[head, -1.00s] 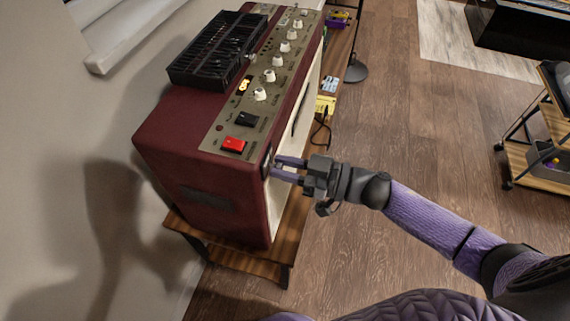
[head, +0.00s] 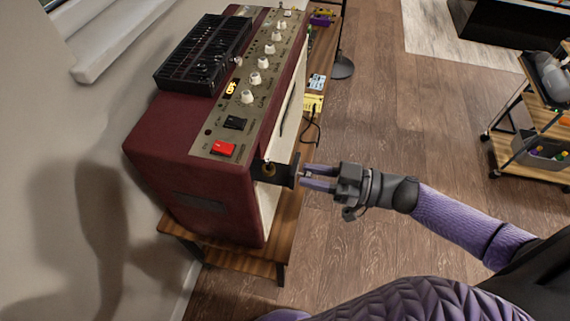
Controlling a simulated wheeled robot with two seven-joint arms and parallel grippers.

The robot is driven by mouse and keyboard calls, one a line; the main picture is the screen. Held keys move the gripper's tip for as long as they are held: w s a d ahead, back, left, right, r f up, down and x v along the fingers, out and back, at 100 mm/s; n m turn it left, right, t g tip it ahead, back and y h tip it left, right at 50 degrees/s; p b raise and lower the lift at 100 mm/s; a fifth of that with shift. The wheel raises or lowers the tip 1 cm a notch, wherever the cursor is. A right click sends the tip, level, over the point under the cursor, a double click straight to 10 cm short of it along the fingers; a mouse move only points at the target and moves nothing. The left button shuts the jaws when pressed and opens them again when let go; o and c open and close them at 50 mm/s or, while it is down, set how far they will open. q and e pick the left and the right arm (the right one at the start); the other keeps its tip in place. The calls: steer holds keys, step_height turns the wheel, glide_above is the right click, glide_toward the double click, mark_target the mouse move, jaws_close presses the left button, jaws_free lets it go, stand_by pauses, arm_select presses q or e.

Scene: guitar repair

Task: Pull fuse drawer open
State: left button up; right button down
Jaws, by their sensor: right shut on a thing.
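A dark red amplifier (head: 170,135) stands on a wooden bench, with a control panel of white knobs, a red switch and a black switch on top. The black fuse drawer (head: 272,170) sticks out from its right side, below the red switch. A small brass-coloured part shows in the drawer. My right gripper (head: 304,178) is at the drawer's outer end, with its fingers shut on the drawer front. My left gripper is not in view.
A black slotted device (head: 203,52) lies on top of the amplifier. The wooden bench (head: 245,262) carries small yellow and blue boxes behind. A wheeled cart (head: 545,125) stands at the right. The wooden floor between is clear.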

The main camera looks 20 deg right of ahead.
steer(key=shift+v, duration=0.9)
steer(key=c, duration=0.9)
jaws_free()
steer(key=o, duration=0.4)
steer(key=shift+s+d, duration=0.15)
steer(key=shift+d, duration=0.1)
steer(key=shift+a, duration=0.1)
steer(key=v, duration=0.9)
steer(key=shift+s+d, duration=0.2)
steer(key=shift+d, duration=0.15)
